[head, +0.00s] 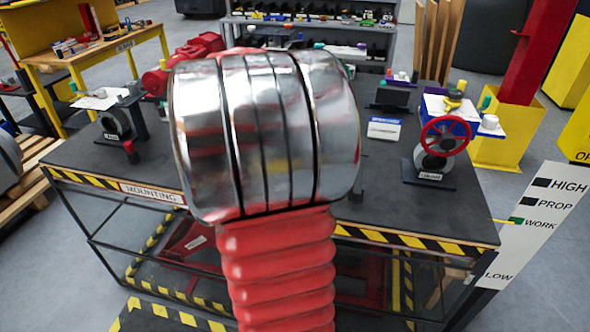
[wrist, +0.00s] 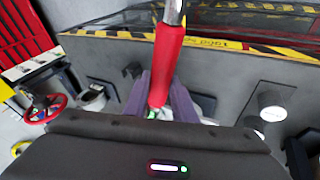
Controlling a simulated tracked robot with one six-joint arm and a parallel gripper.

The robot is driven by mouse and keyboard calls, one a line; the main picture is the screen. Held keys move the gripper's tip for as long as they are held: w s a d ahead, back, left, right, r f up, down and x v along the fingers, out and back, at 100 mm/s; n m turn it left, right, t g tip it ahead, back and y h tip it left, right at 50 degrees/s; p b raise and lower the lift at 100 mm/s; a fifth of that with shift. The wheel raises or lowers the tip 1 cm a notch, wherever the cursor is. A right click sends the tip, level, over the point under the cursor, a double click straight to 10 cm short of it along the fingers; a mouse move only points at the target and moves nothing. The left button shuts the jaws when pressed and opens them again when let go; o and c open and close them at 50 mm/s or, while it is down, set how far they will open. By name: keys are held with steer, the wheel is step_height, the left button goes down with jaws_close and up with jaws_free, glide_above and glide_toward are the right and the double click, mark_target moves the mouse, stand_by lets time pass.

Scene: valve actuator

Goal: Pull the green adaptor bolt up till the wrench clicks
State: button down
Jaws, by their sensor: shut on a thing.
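My gripper (wrist: 160,82) shows in the wrist view with its two purple-grey fingers shut on the red handle of a wrench (wrist: 168,55). The wrench's chrome shaft runs out of the top of the picture, and its far end is out of view. A small green spot (wrist: 153,114) shows low between the fingers; I cannot tell whether it is the green adaptor bolt. In the head view my gripper and the wrench do not show. A big chrome cylinder with a red ribbed sleeve covers the middle there.
A dark workbench (head: 78,150) with yellow-black edging carries a valve with a red handwheel (head: 445,136) at right and other valve parts at left. A white HIGH/PROP/WORK/LOW sign (head: 535,235) stands at the right. A loaded shelf (head: 310,22) stands behind.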

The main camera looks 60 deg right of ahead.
steer(key=shift+w+d+r, duration=0.15)
steer(key=shift+w+r, duration=0.1)
steer(key=shift+r, duration=0.25)
steer(key=shift+r, duration=0.65)
steer(key=shift+s+r, duration=0.1)
steer(key=shift+r, duration=1.3)
steer(key=shift+s, duration=0.1)
